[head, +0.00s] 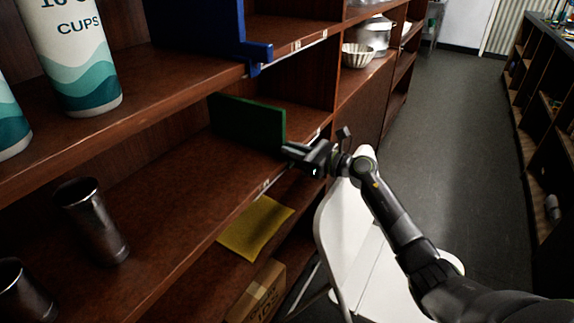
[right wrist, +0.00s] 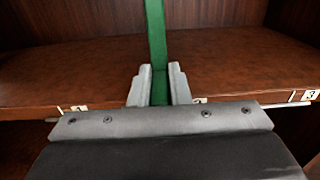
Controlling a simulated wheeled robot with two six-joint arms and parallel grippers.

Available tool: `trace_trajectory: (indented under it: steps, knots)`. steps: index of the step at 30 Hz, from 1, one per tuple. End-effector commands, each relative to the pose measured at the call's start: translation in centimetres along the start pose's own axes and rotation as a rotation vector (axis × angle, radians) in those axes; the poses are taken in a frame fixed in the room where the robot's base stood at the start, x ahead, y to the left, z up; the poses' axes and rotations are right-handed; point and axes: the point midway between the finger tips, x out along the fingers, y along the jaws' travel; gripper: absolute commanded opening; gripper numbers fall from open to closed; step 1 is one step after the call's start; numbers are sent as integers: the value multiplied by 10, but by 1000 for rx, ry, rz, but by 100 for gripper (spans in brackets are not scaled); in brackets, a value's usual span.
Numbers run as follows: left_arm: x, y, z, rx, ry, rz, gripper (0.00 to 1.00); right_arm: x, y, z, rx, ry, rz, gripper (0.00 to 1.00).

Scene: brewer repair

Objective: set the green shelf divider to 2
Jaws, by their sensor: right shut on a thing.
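The green shelf divider (head: 248,122) stands upright on the middle shelf (head: 165,170), its front end toward the shelf edge. My right gripper (head: 290,150) is at that front end in the head view. In the right wrist view the gripper's fingers (right wrist: 159,88) are shut on the divider (right wrist: 156,35), one on each side. White number labels run along the shelf edge. The one at the far right (right wrist: 310,94) reads 3. A middle label (right wrist: 200,100), partly hidden by my gripper, lies just right of the divider. Another label (right wrist: 78,108) lies left of it. My left gripper is not in view.
A blue divider (head: 200,30) and cup packs (head: 75,55) are on the shelf above. Metal tumblers (head: 92,222) stand at the left of the middle shelf. A yellow sheet (head: 255,228) and a box (head: 258,292) are below. A white chair (head: 345,235) stands by my right arm.

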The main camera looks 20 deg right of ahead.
Motion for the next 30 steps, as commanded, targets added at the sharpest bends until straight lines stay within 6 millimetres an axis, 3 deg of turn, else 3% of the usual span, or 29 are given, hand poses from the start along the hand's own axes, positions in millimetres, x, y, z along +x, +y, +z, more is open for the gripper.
trace_trajectory:
  steps: [6,17,18,22,30]
  knots:
    - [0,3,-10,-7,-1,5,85,-1,-12,-3,-1,5,0,0]
    - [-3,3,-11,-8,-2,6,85,-1,-14,-1,1,5,0,0]
    - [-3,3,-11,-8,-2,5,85,-1,-14,-1,1,4,0,22]
    - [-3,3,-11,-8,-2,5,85,-1,-14,0,1,3,-1,38]
    - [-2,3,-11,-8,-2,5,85,-2,-14,0,0,1,-1,38]
